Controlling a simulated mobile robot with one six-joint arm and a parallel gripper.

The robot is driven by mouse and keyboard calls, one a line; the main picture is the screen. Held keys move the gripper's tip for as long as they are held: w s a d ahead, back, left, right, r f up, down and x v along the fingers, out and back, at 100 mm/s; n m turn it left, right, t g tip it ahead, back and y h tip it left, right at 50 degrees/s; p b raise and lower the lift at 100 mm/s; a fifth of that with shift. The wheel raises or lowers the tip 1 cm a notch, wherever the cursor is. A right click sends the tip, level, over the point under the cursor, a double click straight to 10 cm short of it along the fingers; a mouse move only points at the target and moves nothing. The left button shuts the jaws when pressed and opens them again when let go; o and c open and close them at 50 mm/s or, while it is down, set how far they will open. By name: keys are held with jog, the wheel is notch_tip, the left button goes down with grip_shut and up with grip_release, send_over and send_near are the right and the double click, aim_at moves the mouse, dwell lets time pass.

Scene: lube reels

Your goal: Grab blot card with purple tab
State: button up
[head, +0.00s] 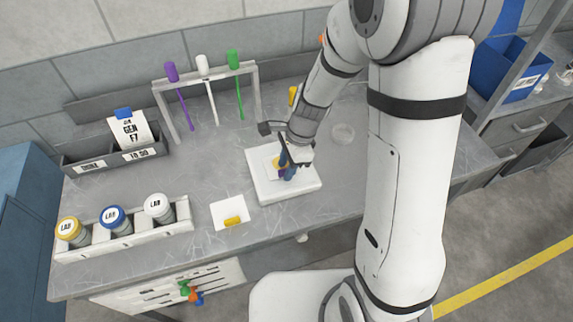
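My gripper (288,166) points down over a white square pad (303,189) in the middle of the bench. A small pale card (270,164) with a yellowish patch and a bit of purple lies at the pad, right at my fingertips. The fingers hide part of it, and I cannot tell whether they are closed on it. Another white card (226,208) with a yellow tab (233,222) lies flat on the bench, left of the pad.
A rack (163,107) holds purple, white and green-capped sticks behind. A grey tray (78,155) with a blue-tabbed card (127,130) stands left. Yellow, blue and white LAB jars (113,216) sit in a holder front left.

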jog(key=shift+c, duration=0.4)
grip_shut()
